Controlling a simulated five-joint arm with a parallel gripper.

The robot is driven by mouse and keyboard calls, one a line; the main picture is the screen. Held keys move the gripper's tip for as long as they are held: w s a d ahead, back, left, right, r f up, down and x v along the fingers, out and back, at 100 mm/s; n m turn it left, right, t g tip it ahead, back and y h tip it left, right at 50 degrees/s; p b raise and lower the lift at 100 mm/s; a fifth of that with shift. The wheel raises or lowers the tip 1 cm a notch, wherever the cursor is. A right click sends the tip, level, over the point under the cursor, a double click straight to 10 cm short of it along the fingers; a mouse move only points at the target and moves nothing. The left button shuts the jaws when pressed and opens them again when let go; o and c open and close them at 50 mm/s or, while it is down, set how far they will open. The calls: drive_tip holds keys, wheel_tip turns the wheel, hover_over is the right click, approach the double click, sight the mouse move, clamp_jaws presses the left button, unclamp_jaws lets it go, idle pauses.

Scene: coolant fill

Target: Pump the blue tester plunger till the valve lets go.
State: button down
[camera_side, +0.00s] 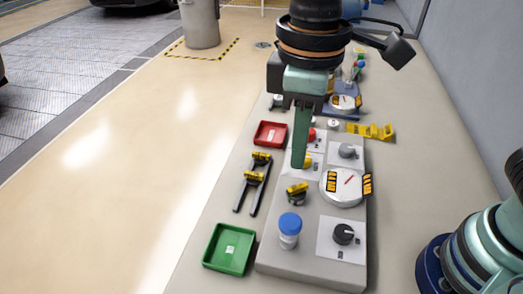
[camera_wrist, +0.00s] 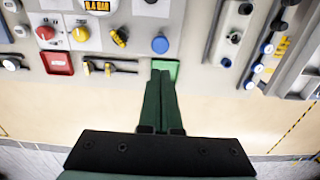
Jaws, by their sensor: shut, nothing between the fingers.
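The blue tester plunger (camera_side: 290,225) is a blue cap on a pale cylinder at the near left corner of the grey panel (camera_side: 275,262). It also shows in the wrist view as a blue disc (camera_wrist: 160,44). A round white gauge (camera_side: 346,187) with a red needle sits on the panel's right side. My gripper (camera_side: 298,166) is shut and empty, pointing down over the panel, farther back than the plunger. In the wrist view its closed fingers (camera_wrist: 161,74) end below the blue disc, over the green tray, apart from the plunger.
A green tray (camera_side: 249,231) and a red tray (camera_side: 258,138) lie left of the panel. Black tools with yellow parts (camera_side: 254,182) lie between them. Black and grey knobs, a yellow valve handle (camera_side: 297,193) and a yellow rack (camera_side: 370,131) stand nearby.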

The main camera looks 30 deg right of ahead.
sight(291, 221)
wheel_tip(291, 221, down, 14)
drive_tip(key=shift+r, duration=0.1)
idle(0.4)
drive_tip(key=shift+d+f, duration=0.1)
drive_tip(key=shift+f, duration=1.4)
drive_tip(key=shift+s, duration=0.1)
drive_tip(key=shift+r, duration=0.15)
wheel_tip(291, 221, up, 14)
drive_tip(key=shift+r, duration=0.2)
idle(0.4)
